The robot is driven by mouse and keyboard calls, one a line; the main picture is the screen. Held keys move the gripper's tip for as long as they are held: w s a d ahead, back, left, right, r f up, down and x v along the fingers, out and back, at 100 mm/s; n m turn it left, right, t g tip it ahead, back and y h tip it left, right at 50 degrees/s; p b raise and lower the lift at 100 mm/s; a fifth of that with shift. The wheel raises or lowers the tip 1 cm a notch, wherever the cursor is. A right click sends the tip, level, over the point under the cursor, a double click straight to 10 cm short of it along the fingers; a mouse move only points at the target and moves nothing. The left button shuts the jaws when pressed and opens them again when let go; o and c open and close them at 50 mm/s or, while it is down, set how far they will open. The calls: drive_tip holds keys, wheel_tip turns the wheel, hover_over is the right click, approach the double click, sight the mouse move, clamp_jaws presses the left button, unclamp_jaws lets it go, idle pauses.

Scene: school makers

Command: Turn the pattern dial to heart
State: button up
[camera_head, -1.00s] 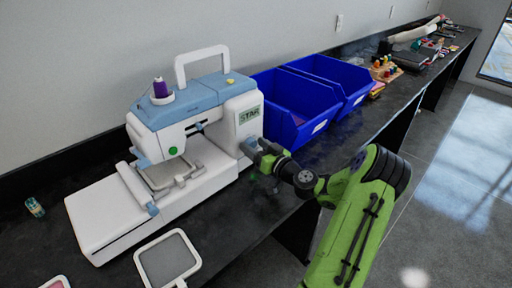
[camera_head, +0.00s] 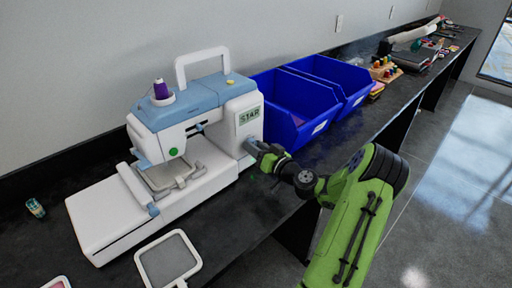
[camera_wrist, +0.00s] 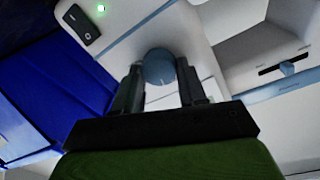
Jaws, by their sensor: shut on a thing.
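The white and blue sewing machine (camera_head: 150,190) stands on the black counter. Its small display (camera_head: 249,115) reads "STAR" in the head view. The blue-grey pattern dial (camera_wrist: 159,67) is on the machine's end face, with a pale mark on its lower part. My gripper (camera_wrist: 158,88) is shut on the dial, one finger on each side. In the head view my gripper (camera_head: 254,148) reaches the machine's right end from the right, and the dial is mostly hidden there.
Two blue bins (camera_head: 292,115) stand close behind and right of the machine. A white embroidery hoop (camera_head: 168,262) lies in front. A small spool (camera_head: 35,208) is at the left. A green light (camera_wrist: 101,8) glows near the dial.

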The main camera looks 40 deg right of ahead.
drive_tip(key=shift+d+f+m+g+y+p, duration=0.15)
drive_tip(key=shift+m+p, duration=0.9)
drive_tip(key=shift+m, duration=1.2)
drive_tip(key=shift+r+m+g+y+p, duration=0.15)
drive_tip(key=shift+m+p, duration=0.9)
drive_tip(key=shift+m, duration=1.2)
drive_tip(key=shift+f, duration=0.1)
drive_tip(key=o, duration=1.1)
drive_tip(key=shift+c, duration=0.2)
drive_tip(key=s+r, duration=0.1)
drive_tip(key=s, duration=1.4)
drive_tip(key=shift+s+p, duration=0.35)
drive_tip(key=shift+p, duration=0.1)
